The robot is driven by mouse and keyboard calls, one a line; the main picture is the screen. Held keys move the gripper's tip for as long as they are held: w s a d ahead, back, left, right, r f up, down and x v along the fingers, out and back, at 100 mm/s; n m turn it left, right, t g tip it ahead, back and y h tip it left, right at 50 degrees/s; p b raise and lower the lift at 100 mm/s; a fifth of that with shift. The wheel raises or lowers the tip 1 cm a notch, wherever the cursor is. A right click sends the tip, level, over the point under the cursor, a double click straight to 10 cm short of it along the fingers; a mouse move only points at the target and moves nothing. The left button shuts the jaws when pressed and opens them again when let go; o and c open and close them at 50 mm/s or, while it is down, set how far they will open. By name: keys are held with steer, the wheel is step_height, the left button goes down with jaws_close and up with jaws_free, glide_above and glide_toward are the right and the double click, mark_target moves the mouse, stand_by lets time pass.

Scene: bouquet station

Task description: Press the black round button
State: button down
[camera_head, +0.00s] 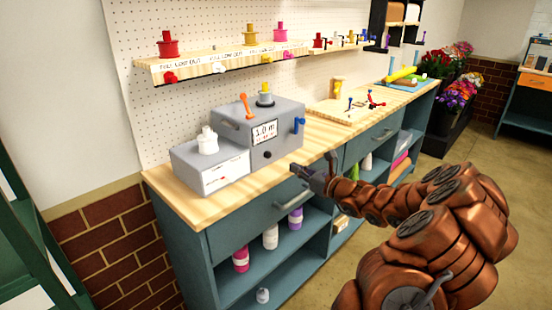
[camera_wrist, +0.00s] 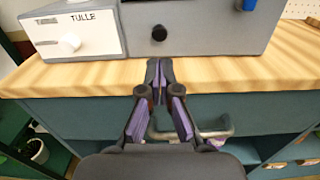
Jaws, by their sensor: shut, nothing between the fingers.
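The black round button (camera_head: 267,154) is on the lower front face of the grey machine (camera_head: 285,139), below its "1.0 m" display. In the wrist view the button (camera_wrist: 159,33) shows just above my fingertips in the picture. My gripper (camera_head: 300,171) is shut and empty, at the front edge of the wooden counter. In the wrist view my gripper (camera_wrist: 160,68) points toward the machine, with its tips apart from the button.
A white-fronted drawer labelled "TULLE" (camera_wrist: 72,36) with a white knob sits left of the button. A blue knob (camera_head: 299,125) is on the machine's right side. A grey cabinet handle (camera_wrist: 190,130) shows below my gripper. The counter strip (camera_wrist: 230,75) before the machine is clear.

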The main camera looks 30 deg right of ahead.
mark_target(269, 156)
steer(key=p+x, duration=0.1)
steer(key=x, duration=0.7)
steer(key=shift+w+a, duration=0.1)
steer(key=shift+w, duration=0.1)
steer(key=shift+w+a, duration=0.1)
steer(key=shift+w, duration=0.25)
steer(key=shift+w+a+r, duration=0.1)
steer(key=shift+w+a, duration=0.15)
steer(key=shift+w, duration=0.25)
steer(key=shift+w+d, duration=0.1)
steer(key=shift+w, duration=0.35)
steer(key=b+v, duration=0.1)
steer(key=v, duration=1.3)
